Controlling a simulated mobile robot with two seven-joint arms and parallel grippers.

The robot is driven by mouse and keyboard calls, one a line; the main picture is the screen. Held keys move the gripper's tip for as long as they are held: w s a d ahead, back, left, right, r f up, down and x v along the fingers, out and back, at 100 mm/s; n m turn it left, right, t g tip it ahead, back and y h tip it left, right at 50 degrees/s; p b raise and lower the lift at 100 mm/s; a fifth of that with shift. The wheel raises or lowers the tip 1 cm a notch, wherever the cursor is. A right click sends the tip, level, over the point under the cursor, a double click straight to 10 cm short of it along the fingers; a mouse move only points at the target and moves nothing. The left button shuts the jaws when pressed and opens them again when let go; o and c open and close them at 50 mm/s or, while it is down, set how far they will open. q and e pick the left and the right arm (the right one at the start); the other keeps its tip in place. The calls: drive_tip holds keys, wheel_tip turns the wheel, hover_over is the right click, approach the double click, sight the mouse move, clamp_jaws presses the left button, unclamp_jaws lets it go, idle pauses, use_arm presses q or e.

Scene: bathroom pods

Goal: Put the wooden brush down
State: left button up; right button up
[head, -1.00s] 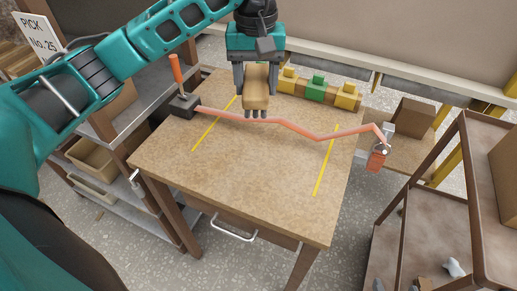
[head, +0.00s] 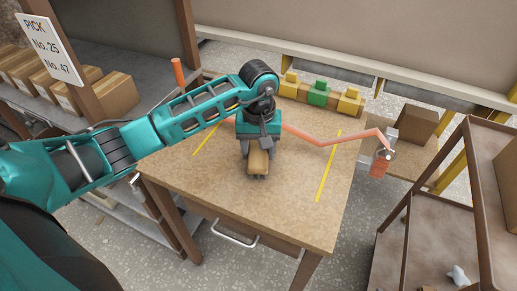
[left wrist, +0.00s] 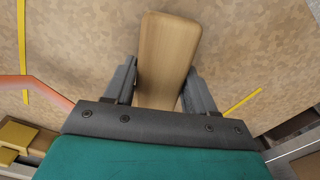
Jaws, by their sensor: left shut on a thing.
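The wooden brush (head: 258,162) is a light-brown block held by my left gripper (head: 257,170) over the middle of the wooden table (head: 215,185). In the left wrist view the brush (left wrist: 167,55) sits between the two dark fingers of the gripper (left wrist: 160,80), its smooth wooden back facing the camera. The underside of the brush is hidden, and I cannot tell whether it touches the tabletop. My right gripper is not in view.
An orange jointed rod (head: 320,140) spans the table's back part, partly behind my arm. Yellow tape lines (head: 328,165) mark the top. Yellow and green blocks (head: 318,93) stand beyond the back edge. A brown cart (head: 440,215) stands at right. The table's front is clear.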

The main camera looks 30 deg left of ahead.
use_arm(q)
drive_tip(key=shift+f, duration=0.3)
drive_tip(key=o, duration=1)
wheel_tip(320, 180, up, 12)
drive_tip(key=shift+r, duration=0.15)
idle(0.4)
